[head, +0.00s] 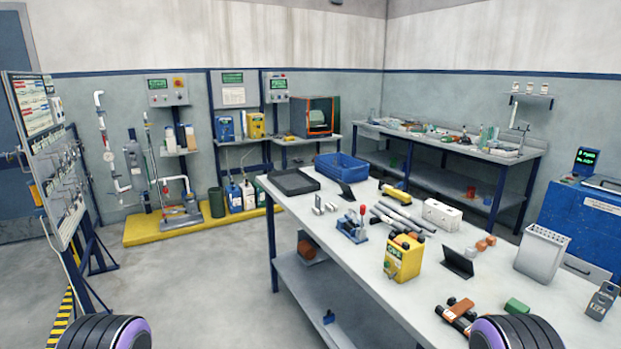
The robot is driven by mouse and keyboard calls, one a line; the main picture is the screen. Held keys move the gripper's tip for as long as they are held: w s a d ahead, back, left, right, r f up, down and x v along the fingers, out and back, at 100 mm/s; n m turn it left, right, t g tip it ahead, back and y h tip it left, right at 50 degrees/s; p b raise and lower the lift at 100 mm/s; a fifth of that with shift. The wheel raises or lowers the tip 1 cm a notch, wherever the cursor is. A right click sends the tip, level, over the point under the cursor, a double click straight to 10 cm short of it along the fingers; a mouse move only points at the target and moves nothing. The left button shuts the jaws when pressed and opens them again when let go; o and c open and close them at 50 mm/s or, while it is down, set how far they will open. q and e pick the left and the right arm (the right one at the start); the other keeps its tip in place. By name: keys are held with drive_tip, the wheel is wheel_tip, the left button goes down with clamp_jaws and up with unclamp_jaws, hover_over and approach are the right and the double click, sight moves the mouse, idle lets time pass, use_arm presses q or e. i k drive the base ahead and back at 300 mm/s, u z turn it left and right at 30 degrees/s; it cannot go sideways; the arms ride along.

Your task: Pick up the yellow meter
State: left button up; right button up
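A yellow box-shaped meter (403,258) with a green-and-white face stands upright near the front left edge of the long worktable (350,262). Some dark parts show at its top. Another yellow unit (256,126) stands far off on the back wall shelf, beside a blue one. Neither of my grippers shows in the head view. Only dark rounded parts of my arms with purple rings show at the bottom left and bottom right, apart from the meter.
Close around the meter are a red-handled clamp (353,226), grey rods (402,215), a black stand (457,262) and an orange-and-black tool (456,312). A blue bin (341,168) and black tray (293,182) are at the far end. Open floor (190,285) lies left of the table.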

sight(405, 251)
drive_tip(key=u, duration=0.6)
drive_tip(key=i, duration=1.95)
drive_tip(key=z, duration=2.1)
